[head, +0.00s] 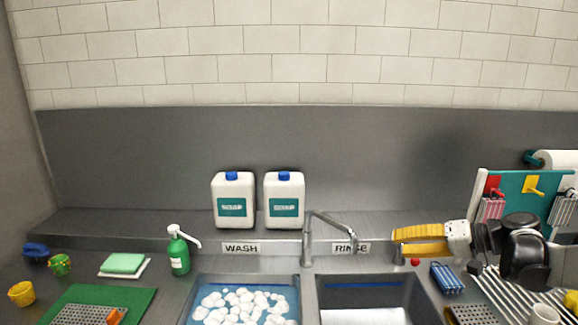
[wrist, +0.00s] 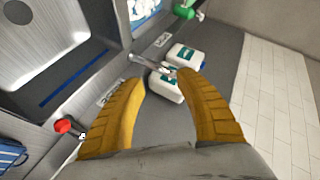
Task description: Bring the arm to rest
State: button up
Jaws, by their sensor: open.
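My gripper (head: 395,241) is at the right in the head view, its yellow fingers pointing left above the counter behind the rinse sink. In the wrist view both yellow fingers of my gripper (wrist: 166,78) are spread apart with nothing held between them. The faucet (wrist: 150,62) and the white soap jugs (wrist: 187,57) show beyond the fingertips. My arm runs off to the right edge of the head view, in front of the teal rack.
The faucet (head: 308,240) stands left of my gripper, between the wash sink (head: 197,300) and rinse sink (head: 366,285). A teal rack (head: 515,182) with hanging tools is at right. A small red object (head: 415,262) and a blue item (head: 447,278) lie below my gripper.

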jog(key=s+a+f+g+h, duration=0.1)
jog(key=s+a+h, duration=0.35)
jog(key=s, duration=0.45)
jog(key=s+a+f+h, duration=0.1)
jog(key=s+a+h, duration=0.2)
jog(key=s+a, duration=0.4)
jog(key=s+d+f+h, duration=0.1)
jog(key=s+h, duration=0.1)
jog(key=s, duration=0.3)
jog(key=s+d+f+t+h, duration=0.1)
jog(key=s+f+h, duration=0.1)
jog(key=s, duration=0.3)
jog(key=shift+s+d+n+b, duration=0.15)
jog(key=shift+d+n+b, duration=0.15)
jog(key=shift+b, duration=0.1)
jog(key=shift+f, duration=0.15)
